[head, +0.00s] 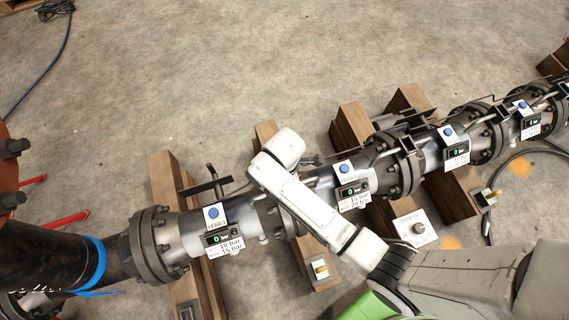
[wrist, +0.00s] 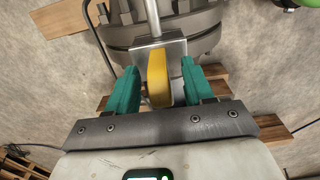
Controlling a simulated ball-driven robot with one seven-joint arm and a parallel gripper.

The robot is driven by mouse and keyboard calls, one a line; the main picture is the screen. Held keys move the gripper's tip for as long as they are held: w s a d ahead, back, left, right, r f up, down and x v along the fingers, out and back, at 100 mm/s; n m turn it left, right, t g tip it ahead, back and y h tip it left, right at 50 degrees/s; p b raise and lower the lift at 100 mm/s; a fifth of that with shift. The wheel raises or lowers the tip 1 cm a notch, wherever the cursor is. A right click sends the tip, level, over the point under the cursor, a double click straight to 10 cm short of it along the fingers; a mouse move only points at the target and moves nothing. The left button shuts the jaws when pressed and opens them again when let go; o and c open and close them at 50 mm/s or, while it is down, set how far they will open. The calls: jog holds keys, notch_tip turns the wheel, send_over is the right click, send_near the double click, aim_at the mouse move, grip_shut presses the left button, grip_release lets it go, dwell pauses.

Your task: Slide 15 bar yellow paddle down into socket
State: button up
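In the wrist view a yellow paddle (wrist: 159,78) stands between the two teal fingers of my gripper (wrist: 159,90). Gaps show on both sides of it, so the fingers are open around it. A pale rod and a grey metal bracket (wrist: 136,52) lie just beyond the paddle, in front of a bolted flange. In the head view my white arm reaches over the pipe and hides the paddle; the gripper's fingers cannot be made out there. Which part is the socket cannot be told for sure.
A flanged pipe (head: 185,237) runs across on wooden beams (head: 160,180). It carries several gauges reading 0 bar, one labelled 15 and 20 bar (head: 354,203), with blue knobs and thin rods.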

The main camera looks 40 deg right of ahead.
notch_tip(320, 180, up, 11)
jog(key=shift+f+p, duration=0.1)
jog(key=shift+p, duration=0.3)
dwell(0.4)
dwell(0.4)
jog(key=s+d+r+m, duration=0.1)
jog(key=s+d+m, duration=0.2)
jog(key=s+m, duration=0.4)
jog(key=s+d+r+m+t, duration=0.1)
jog(key=s+d+m, duration=0.3)
jog(key=s+m, duration=0.3)
jog(key=shift+s+d+r, duration=0.3)
jog(key=shift+s, duration=0.6)
jog(key=shift+s+d+r+m, duration=0.1)
jog(key=shift+s+r+m, duration=0.1)
jog(key=shift+s+m, duration=0.25)
jog(key=shift+c, duration=0.2)
